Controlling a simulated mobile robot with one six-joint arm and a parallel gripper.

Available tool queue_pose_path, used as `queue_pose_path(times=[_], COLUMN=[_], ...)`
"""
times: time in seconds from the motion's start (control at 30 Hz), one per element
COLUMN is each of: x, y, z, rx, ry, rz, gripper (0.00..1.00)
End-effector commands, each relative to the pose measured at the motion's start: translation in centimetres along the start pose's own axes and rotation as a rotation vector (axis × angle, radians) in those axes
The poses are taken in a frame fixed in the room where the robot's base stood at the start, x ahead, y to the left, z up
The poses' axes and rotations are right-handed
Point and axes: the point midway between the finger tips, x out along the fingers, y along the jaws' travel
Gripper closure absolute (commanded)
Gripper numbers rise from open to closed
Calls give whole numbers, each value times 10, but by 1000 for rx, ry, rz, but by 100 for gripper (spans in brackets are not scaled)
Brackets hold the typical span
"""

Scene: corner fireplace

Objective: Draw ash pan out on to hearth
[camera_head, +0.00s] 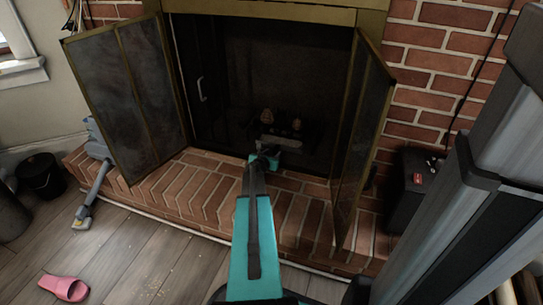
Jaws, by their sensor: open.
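The fireplace opening (225,90) is dark, with its framed folding doors swung open to the left (125,90) and right (360,130). My gripper (266,148) is at the end of my teal arm, at the mouth of the opening above the brick hearth (195,187). It is small in the picture, and I see nothing held in it. A dark low shape with a pale front edge and a few brownish lumps on top lies just beyond it. I cannot tell whether this is the ash pan or whether my gripper touches it.
A grey vacuum-like tool (92,195) leans at the hearth's left end, near a black bucket (41,176). A pink slipper (64,287) lies on the wood floor. A black box (412,190) stands at right. The hearth left of my arm is clear.

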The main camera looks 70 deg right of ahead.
Motion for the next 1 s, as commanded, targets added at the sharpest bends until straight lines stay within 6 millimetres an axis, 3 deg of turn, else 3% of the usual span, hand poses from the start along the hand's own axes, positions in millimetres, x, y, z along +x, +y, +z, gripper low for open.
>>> queue_pose_path(times=[0.3,0.73,0.77,1.0], x=[27,30,30,30], y=[1,1,1,1], z=[-1,0,0,0], rx=[0,0,0,0], ry=[0,0,0,0], rz=[1,1,1,1], gripper=[59,59,61,100])
